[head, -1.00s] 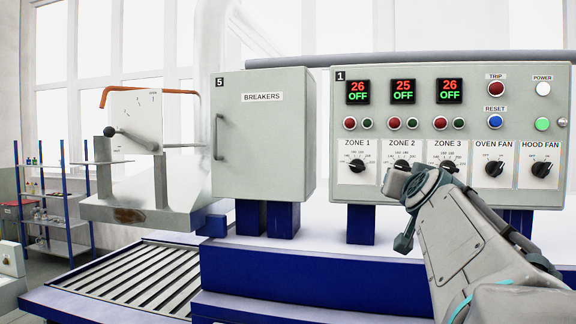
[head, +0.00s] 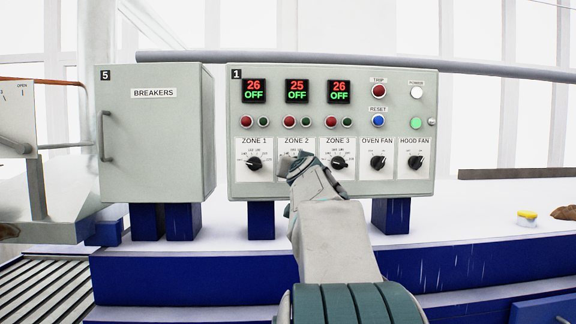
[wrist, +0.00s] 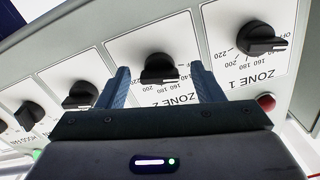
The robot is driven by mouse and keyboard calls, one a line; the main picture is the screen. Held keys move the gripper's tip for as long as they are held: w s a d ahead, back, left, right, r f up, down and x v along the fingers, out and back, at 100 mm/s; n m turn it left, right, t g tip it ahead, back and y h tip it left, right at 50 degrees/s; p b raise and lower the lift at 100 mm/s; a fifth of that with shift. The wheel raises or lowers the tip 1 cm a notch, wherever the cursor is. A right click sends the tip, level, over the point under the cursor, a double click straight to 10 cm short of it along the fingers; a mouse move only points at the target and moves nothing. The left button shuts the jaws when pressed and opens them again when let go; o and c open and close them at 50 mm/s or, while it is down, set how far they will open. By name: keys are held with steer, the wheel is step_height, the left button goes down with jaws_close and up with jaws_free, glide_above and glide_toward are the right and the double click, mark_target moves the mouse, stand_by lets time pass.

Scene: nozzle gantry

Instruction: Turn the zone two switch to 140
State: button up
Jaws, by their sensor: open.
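The zone two switch (wrist: 160,68) is a black knob on a white plate with a dial scale, seen upside down in the wrist view. My gripper (wrist: 160,74) is open, with one blue-grey finger on each side of this knob. Whether the fingers touch it, I cannot tell. In the head view my gripper (head: 288,161) is in front of the ZONE 2 plate (head: 297,142) and hides the knob. The pointer's exact setting is not readable. The zone two display (head: 297,90) reads 25 and OFF.
The zone one knob (wrist: 262,40) and zone three knob (wrist: 80,95) flank it closely. Oven fan (head: 378,162) and hood fan (head: 416,162) knobs are further right. A grey breaker box (head: 155,140) stands left of the control panel (head: 330,190). A blue-fronted ledge (head: 180,275) runs below.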

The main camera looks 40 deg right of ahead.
steer(key=shift+w+d, duration=0.25)
steer(key=shift+w, duration=0.15)
steer(key=c, duration=1)
steer(key=shift+m, duration=0.4)
steer(key=shift+a+r+m, duration=0.15)
steer(key=shift+m, duration=2.35)
steer(key=o, duration=1)
